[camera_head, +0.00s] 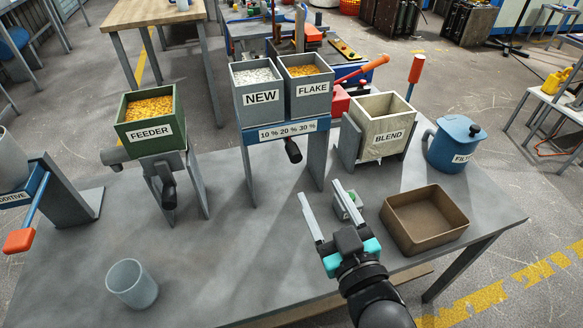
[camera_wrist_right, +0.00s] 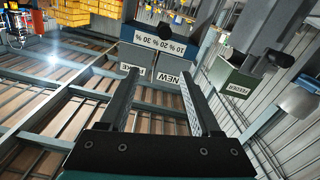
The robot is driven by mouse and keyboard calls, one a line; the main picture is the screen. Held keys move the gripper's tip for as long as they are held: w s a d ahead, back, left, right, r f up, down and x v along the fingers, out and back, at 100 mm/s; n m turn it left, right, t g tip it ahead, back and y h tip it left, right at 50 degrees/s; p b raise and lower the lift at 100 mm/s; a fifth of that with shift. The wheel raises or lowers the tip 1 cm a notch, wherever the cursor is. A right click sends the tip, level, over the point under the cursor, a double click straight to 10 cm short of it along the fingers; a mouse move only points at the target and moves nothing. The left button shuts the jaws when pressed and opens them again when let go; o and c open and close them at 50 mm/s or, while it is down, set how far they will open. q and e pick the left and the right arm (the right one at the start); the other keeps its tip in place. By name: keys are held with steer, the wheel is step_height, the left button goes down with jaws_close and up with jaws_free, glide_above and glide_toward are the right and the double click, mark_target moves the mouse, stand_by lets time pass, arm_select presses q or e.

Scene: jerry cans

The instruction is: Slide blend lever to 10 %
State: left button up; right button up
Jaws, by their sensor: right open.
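The blend lever (camera_head: 293,152) is a short black knob hanging under the blue beam with the plate (camera_head: 288,130) marked 10 %, 20 % and 30 %. It sits roughly below the 20 % mark; its exact setting is hard to tell. My right gripper (camera_head: 320,190) is open and empty, in front of the lever and lower right of it, apart from it. In the right wrist view the picture is upside down, and the plate (camera_wrist_right: 160,42) and black knob (camera_wrist_right: 176,18) show beyond the spread fingers. My left gripper is not in view.
Grey NEW (camera_head: 260,95) and FLAKE (camera_head: 307,88) hoppers stand above the beam. The FEEDER hopper (camera_head: 150,130) is left; the BLEND box (camera_head: 383,130) and blue jug (camera_head: 452,146) are right. A brown tray (camera_head: 424,220) and small grey-green object (camera_head: 349,206) lie near my right gripper.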

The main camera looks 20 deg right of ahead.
mark_target(298, 164)
steer(key=w+f+b, duration=0.1)
steer(key=w, duration=0.1)
steer(key=w+f+b, duration=0.1)
steer(key=w, duration=0.2)
steer(key=w+f+b, duration=0.1)
steer(key=w, duration=0.2)
steer(key=shift+w+a+f, duration=0.15)
steer(key=shift+w+f, duration=0.05)
steer(key=shift+f, duration=0.05)
steer(key=w+b, duration=0.1)
steer(key=w, duration=0.5)
steer(key=shift+w+a+b, duration=0.15)
steer(key=shift+w+b, duration=0.05)
steer(key=shift+b, duration=0.2)
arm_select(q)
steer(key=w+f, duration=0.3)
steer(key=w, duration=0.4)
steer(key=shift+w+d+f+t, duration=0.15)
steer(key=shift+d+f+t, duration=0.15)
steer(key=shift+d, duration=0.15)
arm_select(e)
steer(key=shift+w, duration=0.6)
jaws_close()
